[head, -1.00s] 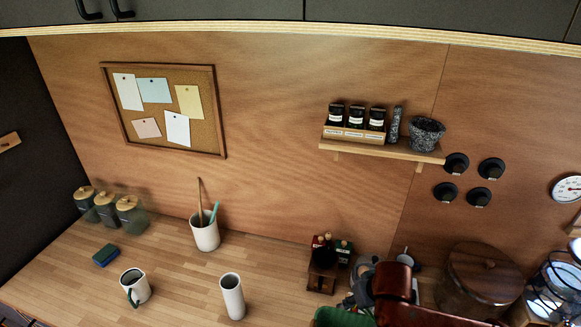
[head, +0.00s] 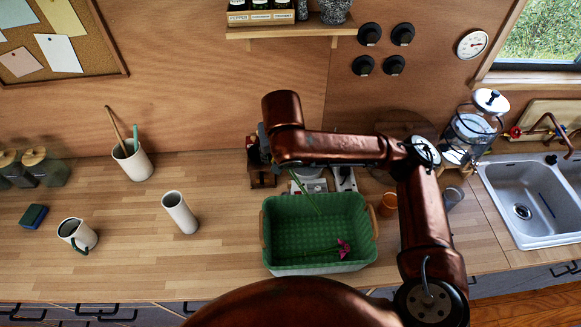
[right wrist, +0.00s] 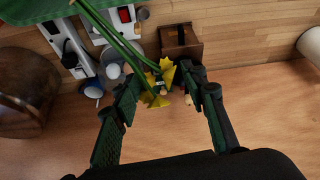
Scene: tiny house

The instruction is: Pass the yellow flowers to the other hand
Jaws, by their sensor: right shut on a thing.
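The yellow flowers (right wrist: 165,78) show in the right wrist view, with long green stems running up and left from them. My right gripper (right wrist: 163,90) is shut on them, its two dark green fingers on either side. In the head view a green stem (head: 305,191) shows below my right arm's wrist, over the green basket (head: 273,257). My arm hides the right gripper and the blossoms there. My left gripper is in neither view.
A pink flower (head: 343,248) lies in the basket. A white vase (head: 180,212), a mug (head: 77,235) and a utensil cup (head: 132,160) stand left on the counter. A sink (head: 525,205) is at the right. Counter between vase and basket is clear.

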